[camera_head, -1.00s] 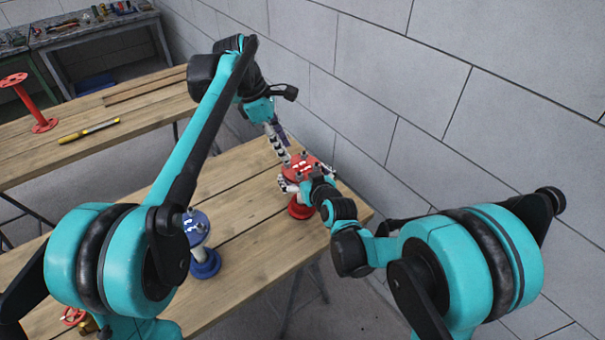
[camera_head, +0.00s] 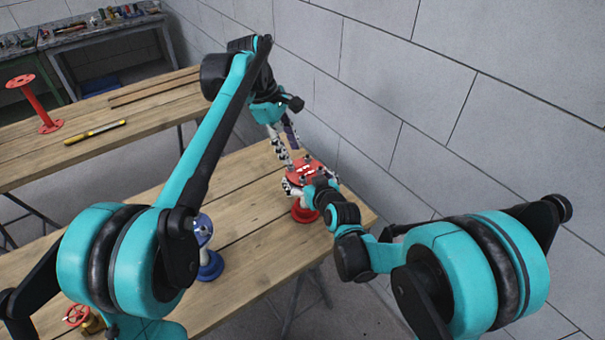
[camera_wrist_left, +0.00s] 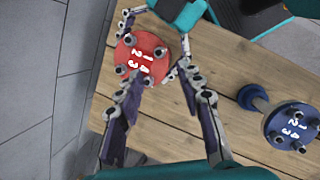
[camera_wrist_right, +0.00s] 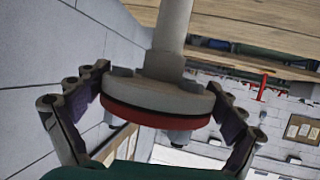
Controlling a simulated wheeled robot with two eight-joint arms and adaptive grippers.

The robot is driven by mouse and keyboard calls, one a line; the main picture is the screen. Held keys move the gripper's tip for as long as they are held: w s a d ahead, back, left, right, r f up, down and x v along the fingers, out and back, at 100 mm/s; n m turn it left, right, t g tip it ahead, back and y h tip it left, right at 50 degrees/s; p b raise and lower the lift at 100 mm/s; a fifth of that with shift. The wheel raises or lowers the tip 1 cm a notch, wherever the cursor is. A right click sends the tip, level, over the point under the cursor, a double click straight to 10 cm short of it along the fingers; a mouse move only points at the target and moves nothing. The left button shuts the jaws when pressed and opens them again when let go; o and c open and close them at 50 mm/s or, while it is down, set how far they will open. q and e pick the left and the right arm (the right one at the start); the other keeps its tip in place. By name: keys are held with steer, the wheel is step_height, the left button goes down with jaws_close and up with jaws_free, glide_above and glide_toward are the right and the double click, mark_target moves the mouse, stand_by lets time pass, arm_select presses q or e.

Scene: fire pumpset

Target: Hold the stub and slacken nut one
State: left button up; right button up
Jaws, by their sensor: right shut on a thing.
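The red stub stands on the near wooden table, with its red numbered flange (camera_head: 312,170) on top and its red base (camera_head: 305,212) below. In the left wrist view the flange (camera_wrist_left: 142,57) shows several nuts around white digits; I cannot tell for sure which is nut one. My right gripper (camera_head: 305,186) is shut on the flange's rim. In the right wrist view its fingers lie on both sides of the flange (camera_wrist_right: 155,103), under a pale pipe. My left gripper (camera_head: 288,155) is open just above the flange; in its wrist view the spread fingers (camera_wrist_left: 160,72) point toward the flange's edge.
A blue numbered stub (camera_wrist_left: 290,126) stands to one side on the same table; it also shows in the head view (camera_head: 208,262). A grey block wall (camera_head: 400,90) runs close along the right. Another table holds a red stub (camera_head: 37,103) and a yellow tool (camera_head: 95,131).

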mark_target(301, 178)
arm_select(q)
steer(key=d+r+m+y, duration=0.1)
steer(key=d+m+y, duration=0.1)
steer(key=m, duration=1.2)
steer(key=d+r+m+y, duration=0.1)
steer(key=r+m, duration=0.1)
steer(key=m, duration=1.1)
steer(key=shift+m, duration=0.3)
step_height(301, 178, down, 12)
steer(key=shift+r, duration=0.1)
jaws_close()
